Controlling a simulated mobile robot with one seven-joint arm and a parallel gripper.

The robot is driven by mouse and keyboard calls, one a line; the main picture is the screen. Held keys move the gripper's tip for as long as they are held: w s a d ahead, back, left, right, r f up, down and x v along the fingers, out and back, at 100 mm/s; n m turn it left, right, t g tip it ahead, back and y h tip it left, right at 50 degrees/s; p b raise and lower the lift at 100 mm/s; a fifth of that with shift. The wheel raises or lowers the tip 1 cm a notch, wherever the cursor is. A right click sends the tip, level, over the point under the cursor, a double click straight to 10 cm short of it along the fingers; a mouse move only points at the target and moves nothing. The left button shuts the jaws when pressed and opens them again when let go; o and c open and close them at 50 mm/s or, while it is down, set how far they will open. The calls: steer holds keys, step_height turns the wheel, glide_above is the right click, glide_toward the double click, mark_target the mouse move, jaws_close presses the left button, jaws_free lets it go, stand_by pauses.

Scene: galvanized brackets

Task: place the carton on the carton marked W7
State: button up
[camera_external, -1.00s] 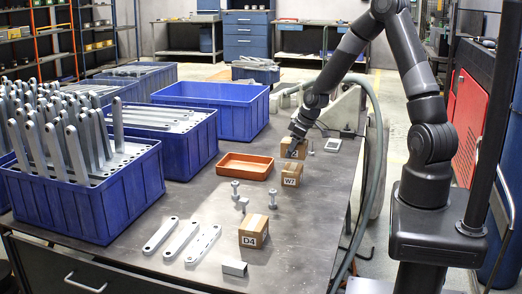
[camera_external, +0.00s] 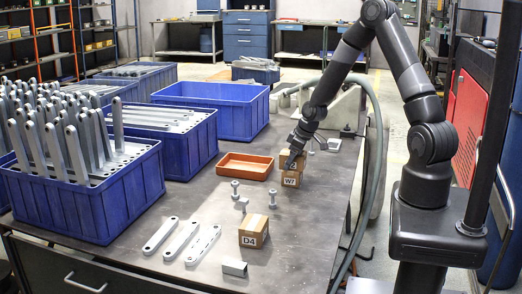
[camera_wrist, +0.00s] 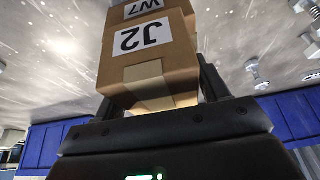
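The carton labelled J2 (camera_wrist: 150,58) is held in my gripper (camera_external: 293,148), with a finger on each side of it in the wrist view. The J2 carton also shows in the external view (camera_external: 296,163), directly over the carton marked W7 (camera_external: 290,180). Their faces appear to meet, but I cannot tell whether the held carton's weight rests on it. The W7 label (camera_wrist: 143,7) shows upside down at the top of the wrist view, just beyond the J2 carton. Most of the W7 carton is hidden there.
A carton marked D4 (camera_external: 253,232) stands nearer the front. An orange tray (camera_external: 245,167) is left of the stack, with bolts (camera_external: 235,189) in front of it. Flat brackets (camera_external: 182,241) lie at the front left. Blue crates (camera_external: 100,207) fill the left side.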

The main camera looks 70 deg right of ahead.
steer(key=shift+o, duration=1.2)
steer(key=shift+r, duration=0.1)
steer(key=v, duration=1.2)
steer(key=shift+r, duration=0.1)
steer(key=s+a+r, duration=0.8)
steer(key=a+r, duration=0.2)
steer(key=a, duration=0.1)
steer(key=s+a+r+t, duration=0.1)
steer(key=s+a+r, duration=0.8)
steer(key=a+r, duration=0.2)
steer(key=shift+s+a, duration=0.3)
steer(key=shift+a, duration=0.2)
